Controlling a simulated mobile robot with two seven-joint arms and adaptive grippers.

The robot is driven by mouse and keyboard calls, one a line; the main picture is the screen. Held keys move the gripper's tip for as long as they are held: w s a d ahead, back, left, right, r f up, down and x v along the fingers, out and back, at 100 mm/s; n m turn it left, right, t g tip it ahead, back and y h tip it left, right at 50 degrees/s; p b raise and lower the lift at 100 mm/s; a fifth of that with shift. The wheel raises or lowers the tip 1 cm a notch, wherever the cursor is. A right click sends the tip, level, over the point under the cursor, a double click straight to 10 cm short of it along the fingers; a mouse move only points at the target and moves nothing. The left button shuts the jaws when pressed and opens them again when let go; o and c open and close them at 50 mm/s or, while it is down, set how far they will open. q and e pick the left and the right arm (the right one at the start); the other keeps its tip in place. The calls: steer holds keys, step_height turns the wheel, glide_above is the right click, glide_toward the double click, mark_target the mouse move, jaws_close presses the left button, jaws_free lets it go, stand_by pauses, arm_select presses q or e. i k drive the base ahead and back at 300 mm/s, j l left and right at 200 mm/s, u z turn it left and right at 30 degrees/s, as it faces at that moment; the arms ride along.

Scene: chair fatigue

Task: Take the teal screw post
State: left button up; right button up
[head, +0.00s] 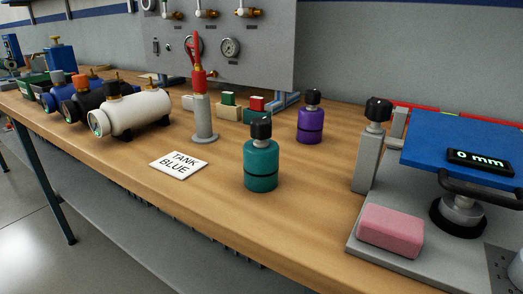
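The teal screw post (261,167) stands upright near the middle of the wooden workbench, with a black knob (261,129) on top. It is a short teal cylinder with a dark band around it. Nothing touches it. Neither of my grippers shows in the head view.
A purple post (310,122) stands behind it to the right. A "TANK BLUE" card (179,165) lies to the left, with a grey stand (204,118) with a red top behind it. A grey fixture base (395,258) bears a pink block (390,231) at right. Bench (225,208) is clear in front.

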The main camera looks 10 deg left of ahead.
mark_target(260, 165)
steer(key=k+z, duration=0.65)
steer(key=k, duration=0.2)
steer(key=k+l+z, duration=0.35)
steer(key=k+j+z, duration=0.2)
steer(key=i+j, duration=0.1)
steer(key=j, duration=0.35)
steer(key=i, duration=0.05)
